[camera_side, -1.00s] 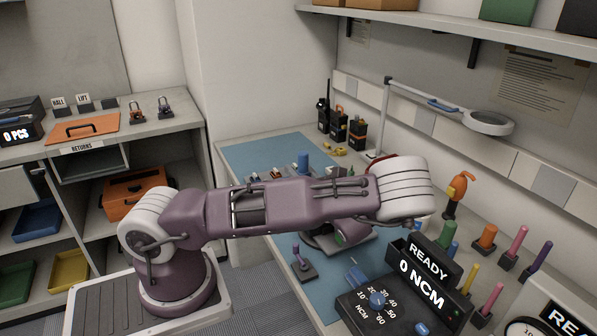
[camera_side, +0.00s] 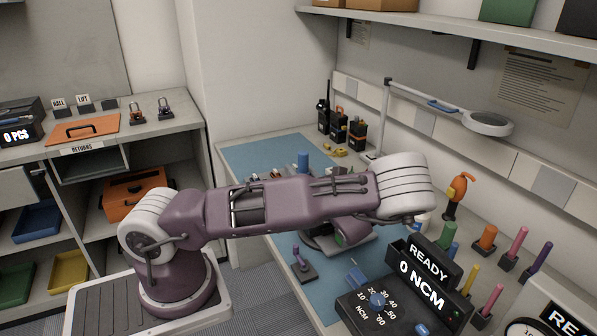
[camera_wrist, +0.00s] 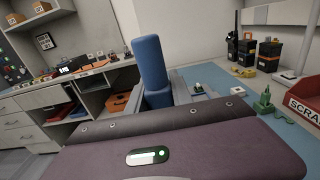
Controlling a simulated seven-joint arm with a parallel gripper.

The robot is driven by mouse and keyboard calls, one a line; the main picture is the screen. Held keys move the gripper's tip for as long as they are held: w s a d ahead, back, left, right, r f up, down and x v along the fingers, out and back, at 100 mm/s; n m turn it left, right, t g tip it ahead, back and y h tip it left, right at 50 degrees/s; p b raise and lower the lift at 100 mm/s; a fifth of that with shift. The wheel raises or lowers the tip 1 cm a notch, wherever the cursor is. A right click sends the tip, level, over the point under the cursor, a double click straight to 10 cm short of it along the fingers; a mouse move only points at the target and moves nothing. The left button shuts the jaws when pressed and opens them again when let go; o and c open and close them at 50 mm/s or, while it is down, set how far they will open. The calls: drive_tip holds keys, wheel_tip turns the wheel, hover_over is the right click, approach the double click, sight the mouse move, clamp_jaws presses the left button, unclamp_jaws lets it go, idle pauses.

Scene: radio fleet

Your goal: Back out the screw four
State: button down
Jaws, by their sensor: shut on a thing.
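A thick blue handle (camera_wrist: 150,68), apparently of a driver, stands slightly tilted in front of my gripper in the wrist view. My gripper's purple body fills the bottom of that view. The gripper is shut on the blue handle; its fingertips and the handle's lower end are mostly hidden by the body. In the side view the top of a blue handle (camera_side: 303,161) shows above my arm, which hides the gripper. Screw four and whatever is under the handle cannot be made out.
A torque tester (camera_side: 397,295) reading 0 NCM stands at the front right. Radios (camera_side: 338,130) stand at the back of the blue mat (camera_side: 262,153). A magnifier lamp (camera_side: 488,122) reaches over the bench. A red scrap bin (camera_wrist: 302,112) is at the right in the wrist view.

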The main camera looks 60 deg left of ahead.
sight(299, 153)
idle(0.3)
drive_tip(key=shift+r, duration=2.55)
